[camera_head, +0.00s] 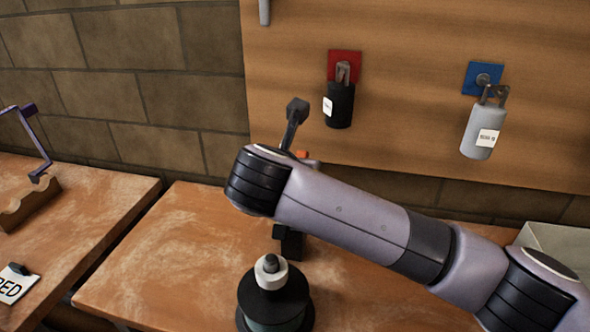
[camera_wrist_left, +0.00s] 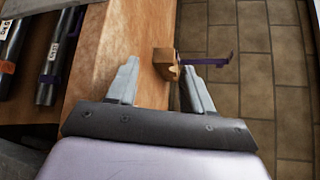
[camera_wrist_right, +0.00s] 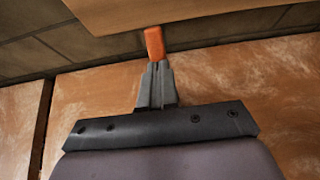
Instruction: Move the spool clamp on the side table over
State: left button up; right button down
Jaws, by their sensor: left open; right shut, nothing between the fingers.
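A black spool (camera_head: 262,318) with a pale ring and dark knob stands on the side table (camera_head: 165,270). Behind it is a dark post (camera_head: 290,243), partly hidden by my right arm. A dark lever (camera_head: 292,125) rises above the arm, with an orange piece (camera_head: 303,154) near its foot. I cannot tell whether these join as the spool clamp. My right gripper (camera_wrist_right: 157,65) is shut and empty, its tips at the lower end of an orange handle (camera_wrist_right: 154,42); contact is unclear. My left gripper (camera_wrist_left: 158,75) is open and empty, absent from the head view.
A wooden cradle (camera_head: 30,203) with a purple bracket (camera_head: 28,128) stands on the left table. Black (camera_head: 339,105) and grey (camera_head: 478,130) padlocks hang on the back board. A pale box (camera_head: 556,240) stands at right. A gap separates the tables.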

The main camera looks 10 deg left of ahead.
pick_arm(q)
jog(key=s+d+f+n+g+h, duration=0.1)
jog(key=s+d+f+g+h, duration=0.2)
jog(key=s+f, duration=0.45)
jog(key=s+d+f+n+g+h, duration=0.1)
jog(key=s+d+f+g, duration=0.25)
jog(key=s, duration=0.65)
jog(key=w+d+f+n+t+h, duration=0.2)
jog(key=w+d+f, duration=0.4)
jog(key=d, duration=0.5)
jog(key=w+d+f+n+t+h, duration=0.2)
jog(key=w+d+f, duration=0.2)
jog(key=w+d, duration=0.6)
jog(key=w+d+r+n+t+h, duration=0.1)
jog(key=w+d+h, duration=0.1)
jog(key=d, duration=0.9)
jog(key=w+d+r+n+t+h, duration=0.1)
jog(key=d+h, duration=0.3)
jog(key=d, duration=0.8)
jog(key=shift+w+d+n+t+p, duration=0.3)
jog(key=shift+w+n+t+p, duration=0.25)
jog(key=shift+w, duration=0.35)
pick_arm(e)
jog(key=shift+w, duration=0.25)
pick_arm(q)
jog(key=shift+a+r+p, duration=0.4)
jog(key=shift+a+r, duration=0.1)
jog(key=shift+r, duration=0.05)
pick_arm(e)
jog(key=shift+w, duration=0.3)
